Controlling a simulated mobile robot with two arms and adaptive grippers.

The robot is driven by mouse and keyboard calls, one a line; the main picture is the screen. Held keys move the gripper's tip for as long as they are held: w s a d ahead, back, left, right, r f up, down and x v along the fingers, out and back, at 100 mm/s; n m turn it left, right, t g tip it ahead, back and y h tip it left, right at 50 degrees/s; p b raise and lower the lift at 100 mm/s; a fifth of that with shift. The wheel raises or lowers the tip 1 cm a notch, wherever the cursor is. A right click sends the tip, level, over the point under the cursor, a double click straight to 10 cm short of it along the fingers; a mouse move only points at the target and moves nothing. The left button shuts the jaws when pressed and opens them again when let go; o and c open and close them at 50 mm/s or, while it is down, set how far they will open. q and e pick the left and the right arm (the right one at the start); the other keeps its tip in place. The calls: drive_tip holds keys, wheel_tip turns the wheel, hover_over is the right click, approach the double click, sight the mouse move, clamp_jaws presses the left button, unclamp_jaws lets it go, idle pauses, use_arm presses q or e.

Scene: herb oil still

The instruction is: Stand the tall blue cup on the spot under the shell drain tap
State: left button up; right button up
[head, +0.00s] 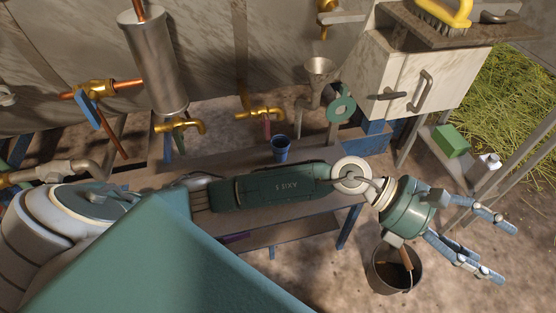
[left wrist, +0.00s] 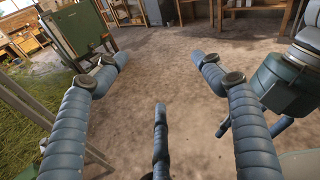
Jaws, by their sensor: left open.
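The blue cup (head: 280,148) stands upright on the bench (head: 222,163), a little below and right of the brass tap with the red handle (head: 260,115). My left gripper (head: 490,247) is open and empty at the right, beyond the bench end and well away from the cup. Its spread blue fingers also show in the left wrist view (left wrist: 160,62) over bare ground.
A bucket (head: 383,278) stands on the ground below my left wrist. A pale cabinet (head: 415,80) with a yellow brush (head: 440,18) on top is at the right. A green box (head: 451,141) lies further right.

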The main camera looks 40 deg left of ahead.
use_arm(q)
drive_tip(key=w+a+r+n+t+h, duration=0.1)
drive_tip(key=w+a+r+n+t, duration=0.25)
drive_tip(key=r+n+t, duration=0.35)
drive_tip(key=w+a+r+n+t+h, duration=0.1)
drive_tip(key=w+a+r+n+t, duration=0.35)
drive_tip(key=n, duration=0.45)
drive_tip(key=w+a+f+n+t+y, duration=0.2)
drive_tip(key=a+n+t+y, duration=0.1)
drive_tip(key=a+n+y, duration=0.5)
drive_tip(key=w+a+f+n+t+y, duration=0.2)
drive_tip(key=a+f+n+t+y, duration=0.25)
drive_tip(key=n, duration=0.45)
drive_tip(key=s+a+f+n+g+y, duration=0.2)
drive_tip(key=a+f+n+g+y, duration=0.1)
drive_tip(key=a+f+n, duration=0.25)
drive_tip(key=s+a+f+n+g+y, duration=0.3)
drive_tip(key=a+f+n, duration=0.1)
drive_tip(key=a+f, duration=0.2)
drive_tip(key=s+a+f+n+g, duration=0.1)
drive_tip(key=s+f+n+g, duration=0.1)
drive_tip(key=s+f+g, duration=0.2)
drive_tip(key=s+a+f+n+g, duration=0.2)
drive_tip(key=s+f+g, duration=0.3)
drive_tip(key=s+f, duration=0.6)
drive_tip(key=s+n+h, duration=0.1)
drive_tip(key=s, duration=0.3)
drive_tip(key=shift+s, duration=0.15)
